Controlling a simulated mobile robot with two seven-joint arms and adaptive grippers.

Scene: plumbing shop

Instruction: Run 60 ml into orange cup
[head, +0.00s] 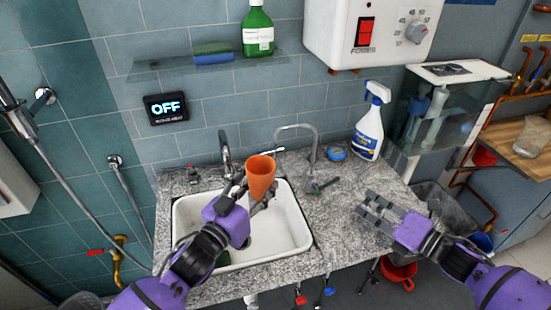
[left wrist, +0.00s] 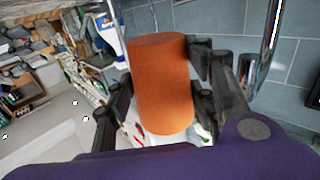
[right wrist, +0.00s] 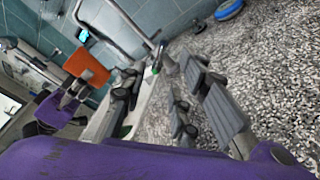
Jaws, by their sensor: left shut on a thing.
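The orange cup (head: 261,175) is held above the white sink (head: 185,222), mouth up and slightly tilted. My left gripper (head: 255,198) is shut on it; in the left wrist view the cup (left wrist: 162,85) sits between the fingers. Behind the cup stands a chrome tap (head: 224,148) at the sink's back edge. A wall display (head: 167,108) reads OFF. My right gripper (head: 380,211) is open and empty above the counter, right of the lever.
A spray bottle (head: 369,128) and a blue round item (head: 336,153) stand at the counter's back right. A white heater box (head: 370,35) with a red power switch hangs above. A glass shelf (head: 160,68) holds a green bottle (head: 257,32). The counter's front right (head: 340,235) is clear.

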